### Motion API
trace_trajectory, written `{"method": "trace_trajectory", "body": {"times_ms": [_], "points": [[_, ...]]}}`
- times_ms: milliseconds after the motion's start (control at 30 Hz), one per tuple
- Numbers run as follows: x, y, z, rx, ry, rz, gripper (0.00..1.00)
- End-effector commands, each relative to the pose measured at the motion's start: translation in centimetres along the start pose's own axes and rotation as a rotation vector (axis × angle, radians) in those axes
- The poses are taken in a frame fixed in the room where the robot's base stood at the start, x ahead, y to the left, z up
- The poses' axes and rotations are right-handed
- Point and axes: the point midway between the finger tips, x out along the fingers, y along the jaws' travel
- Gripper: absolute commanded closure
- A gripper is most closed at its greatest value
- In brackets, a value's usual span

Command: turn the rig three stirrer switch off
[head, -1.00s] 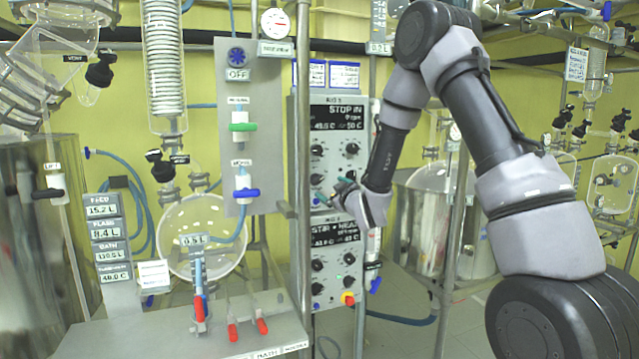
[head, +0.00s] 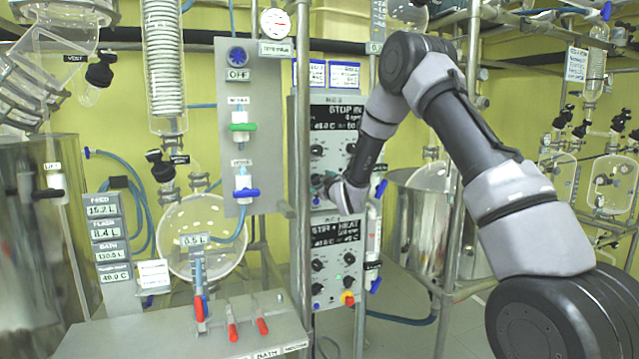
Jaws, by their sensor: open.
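Two stacked control boxes stand behind a steel post. The upper box's screen (head: 334,118) starts with "STOP". The lower box's screen (head: 335,232) reads "STIR + HEAT". Their rig numbers are too small for me to read surely. Black knobs (head: 351,148) show on the upper box, and more knobs (head: 349,258) on the lower box. My gripper (head: 323,186) is open at the bottom of the upper box, pointing left. It hides that box's lower controls, and I cannot tell whether it touches any.
The steel post (head: 303,190) stands close to the left of my gripper. A red-and-yellow button (head: 347,298) is low on the lower box. A valve panel (head: 238,130) and a bench with red-handled valves (head: 232,330) are left. A steel vessel (head: 412,225) stands right.

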Motion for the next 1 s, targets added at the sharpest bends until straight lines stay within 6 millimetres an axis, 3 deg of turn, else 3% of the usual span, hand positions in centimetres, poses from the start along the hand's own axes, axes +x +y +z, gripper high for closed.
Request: {"method": "trace_trajectory", "body": {"times_ms": [33,233,633,1000], "points": [[-0.01,0.0,0.0,0.0,0.0,0.0,0.13],[-0.03,-0.01,0.0,0.0,0.0,0.0,0.89],[-0.04,-0.06,-0.01,-0.073,0.0,-0.001,0.91],[-0.05,-0.15,-0.04,-0.365,0.001,-0.002,0.91]]}}
